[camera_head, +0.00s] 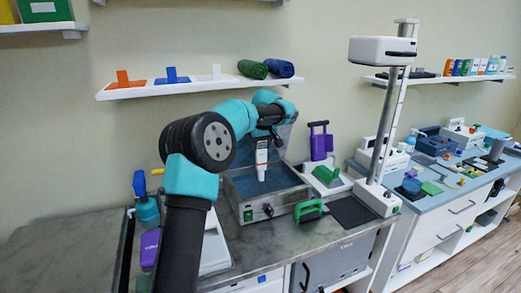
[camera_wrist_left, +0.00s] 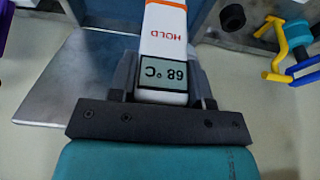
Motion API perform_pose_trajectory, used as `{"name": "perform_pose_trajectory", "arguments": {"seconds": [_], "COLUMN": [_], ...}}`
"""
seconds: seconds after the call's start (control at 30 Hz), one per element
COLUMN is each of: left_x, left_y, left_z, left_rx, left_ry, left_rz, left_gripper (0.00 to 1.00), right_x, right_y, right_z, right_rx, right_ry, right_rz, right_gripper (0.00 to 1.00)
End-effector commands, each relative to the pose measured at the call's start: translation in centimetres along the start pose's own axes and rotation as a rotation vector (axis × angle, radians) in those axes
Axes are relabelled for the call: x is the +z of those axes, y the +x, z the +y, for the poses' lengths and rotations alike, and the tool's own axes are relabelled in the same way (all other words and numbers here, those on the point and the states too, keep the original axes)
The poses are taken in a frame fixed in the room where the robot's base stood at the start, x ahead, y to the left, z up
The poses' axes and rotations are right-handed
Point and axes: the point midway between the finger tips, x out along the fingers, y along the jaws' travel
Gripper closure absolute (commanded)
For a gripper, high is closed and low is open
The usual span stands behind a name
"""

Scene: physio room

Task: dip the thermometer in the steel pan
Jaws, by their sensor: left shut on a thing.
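The thermometer (camera_head: 261,158) is white with an orange band and points down, roughly upright, over the steel pan (camera_head: 279,212). The pan is a square box with a bluish inside and a knob on its front. My left gripper (camera_head: 263,142) is shut on the thermometer's upper end. The thermometer's lower end shows against the pan's inside; I cannot tell whether it touches anything there. My right gripper is not in view.
A green-handled object (camera_head: 309,211) stands close by the pan's right front. A tall post device (camera_head: 378,200) stands further right, and a purple-handled item (camera_head: 321,142) behind. A wall shelf (camera_head: 190,88) with rolls hangs above. The counter's left part (camera_head: 65,250) is clear.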

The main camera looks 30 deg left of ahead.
Motion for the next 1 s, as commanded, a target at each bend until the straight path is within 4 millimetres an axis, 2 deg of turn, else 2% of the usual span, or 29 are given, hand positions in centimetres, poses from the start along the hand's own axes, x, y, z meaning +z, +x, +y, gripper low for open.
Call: {"name": "perform_pose_trajectory", "arguments": {"seconds": [0.5, 1.0], "left_x": [-0.9, -1.0], "left_y": [-3.0, -3.2], "left_z": [0.0, 0.0], "left_rx": [0.0, 0.0], "left_ry": [0.0, 0.0], "left_rz": [0.0, 0.0], "left_gripper": [0.95, 0.95], "right_x": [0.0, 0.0], "right_y": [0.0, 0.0], "right_z": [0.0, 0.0], "right_rx": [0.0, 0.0], "right_ry": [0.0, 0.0], "right_rz": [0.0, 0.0], "right_gripper": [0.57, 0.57]}}
